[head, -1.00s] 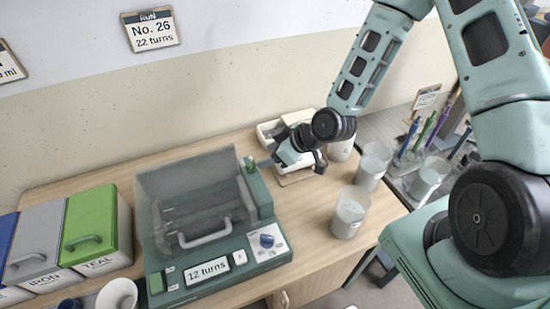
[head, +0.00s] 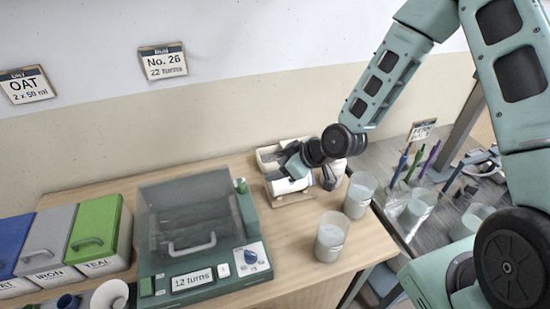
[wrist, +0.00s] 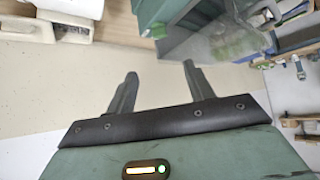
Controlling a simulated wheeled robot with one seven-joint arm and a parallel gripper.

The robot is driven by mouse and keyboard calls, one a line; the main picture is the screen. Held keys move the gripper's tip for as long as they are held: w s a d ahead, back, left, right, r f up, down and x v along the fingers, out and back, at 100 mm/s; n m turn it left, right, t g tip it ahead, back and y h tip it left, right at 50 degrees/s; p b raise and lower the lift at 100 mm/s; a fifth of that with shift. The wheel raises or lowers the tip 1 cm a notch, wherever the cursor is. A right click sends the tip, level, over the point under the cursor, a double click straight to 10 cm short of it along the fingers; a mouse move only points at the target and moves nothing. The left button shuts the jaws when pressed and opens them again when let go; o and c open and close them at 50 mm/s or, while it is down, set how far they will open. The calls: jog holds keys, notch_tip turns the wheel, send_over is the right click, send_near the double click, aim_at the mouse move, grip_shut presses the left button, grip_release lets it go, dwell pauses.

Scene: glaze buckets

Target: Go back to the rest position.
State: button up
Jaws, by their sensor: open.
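My gripper (head: 290,172) is at the end of my bent arm in the head view, over the back of the wooden table near a white appliance. It is small and partly hidden there. In the wrist view its two dark fingers (wrist: 159,78) are spread apart with nothing between them. A blank cream wall fills much of the space beyond the fingers.
A green machine with a clear lid (head: 195,215) reads "12 turns". Blue, grey and green bins (head: 98,232) stand to its left. Two pale, filled clear buckets (head: 332,240) (head: 360,195) stand at the table's right. A grey counter (head: 395,160) holds coloured tools.

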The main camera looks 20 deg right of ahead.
jog(key=s+a+r+g+h+b, duration=0.1)
jog(key=s+b, duration=0.5)
jog(key=s, duration=0.7)
jog(key=s+a+r+m+g+h+b, duration=0.1)
jog(key=s+b, duration=0.6)
jog(key=s, duration=0.7)
notch_tip(320, 180, up, 3)
jog(key=a+g+h, duration=0.1)
jog(key=g+h, duration=0.2)
jog(key=g, duration=0.1)
jog(key=shift+s+f+h, duration=0.2)
jog(key=shift+s+h, duration=0.1)
jog(key=shift+h, duration=0.1)
jog(key=shift+a, duration=0.1)
